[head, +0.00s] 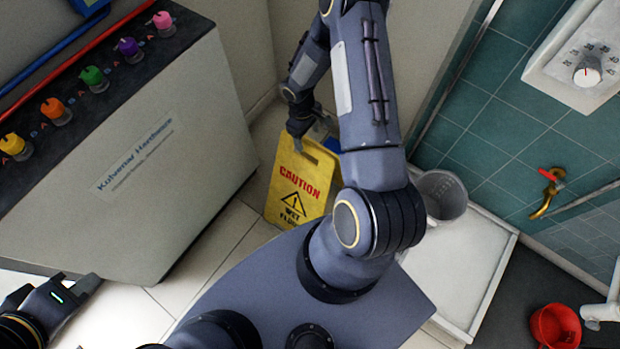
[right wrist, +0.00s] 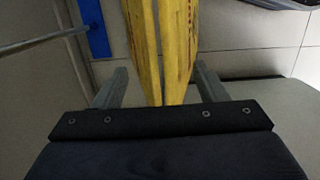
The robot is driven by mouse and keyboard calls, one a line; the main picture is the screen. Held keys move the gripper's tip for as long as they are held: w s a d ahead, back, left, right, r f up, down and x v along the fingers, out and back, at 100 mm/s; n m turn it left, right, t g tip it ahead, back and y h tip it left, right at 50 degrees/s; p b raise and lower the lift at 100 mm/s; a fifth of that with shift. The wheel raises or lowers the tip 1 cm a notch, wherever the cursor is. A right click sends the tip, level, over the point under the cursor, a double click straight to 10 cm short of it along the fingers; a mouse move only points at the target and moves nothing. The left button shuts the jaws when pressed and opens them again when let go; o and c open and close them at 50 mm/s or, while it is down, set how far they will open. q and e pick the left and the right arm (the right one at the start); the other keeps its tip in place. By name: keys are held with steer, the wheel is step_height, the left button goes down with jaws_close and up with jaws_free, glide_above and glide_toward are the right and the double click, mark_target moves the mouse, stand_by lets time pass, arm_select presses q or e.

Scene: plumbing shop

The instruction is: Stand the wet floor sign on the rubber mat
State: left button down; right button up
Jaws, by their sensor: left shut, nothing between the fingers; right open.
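In the right wrist view, the two yellow panels of the sign (right wrist: 160,45) lie between the open fingers of that gripper (right wrist: 162,85), with gaps on both sides. My left gripper (head: 80,291) is shut and empty at the lower left. A dark grey surface (head: 515,290) at the lower right may be the rubber mat; I cannot tell for sure.
A grey cabinet (head: 130,180) with coloured knobs stands left of the sign. A white tray (head: 455,262) with a grey bucket (head: 441,194) is to the right. A red bucket (head: 556,326) sits on the dark surface. A blue object (head: 326,128) is behind the sign.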

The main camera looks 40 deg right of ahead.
mark_target(310, 149)
steer(key=f+b, duration=0.1)
steer(key=f, duration=0.1)
steer(key=s+f+b, duration=0.1)
steer(key=f, duration=0.1)
steer(key=f+b, duration=0.1)
steer(key=f, duration=0.2)
steer(key=shift+s+d, duration=0.15)
steer(key=shift+f+b, duration=0.2)
steer(key=shift+b, duration=0.15)
stand_by(0.4)
jaws_close()
stand_by(0.5)
